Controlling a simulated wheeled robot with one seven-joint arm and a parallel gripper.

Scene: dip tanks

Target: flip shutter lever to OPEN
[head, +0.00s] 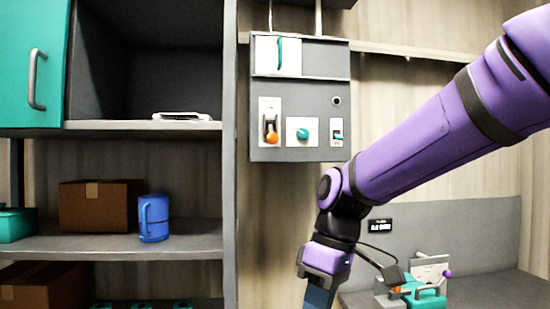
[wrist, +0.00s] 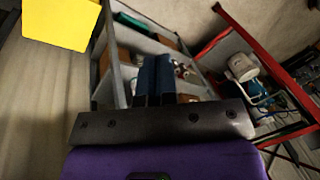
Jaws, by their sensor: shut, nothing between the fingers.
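A grey control panel (head: 315,94) hangs on the wall in the head view. On its lower left is a lever with an orange knob (head: 271,138) on a pale plate, knob at the low end; any lettering is too small to read. I cannot tell for certain that this is the shutter lever. My gripper (head: 318,299) is below and right of the panel, pointing down, well apart from the lever, its tips at the picture's bottom edge. In the wrist view my gripper (wrist: 156,75) has its blue fingers together with nothing between them. The panel is not recognisable there.
The panel also carries a teal knob (head: 303,134), a small switch (head: 337,132) and a teal handle (head: 279,54). Shelves on the left hold a cardboard box (head: 95,206) and a blue mug (head: 153,218). A teal device (head: 425,291) sits on the right counter (head: 490,289).

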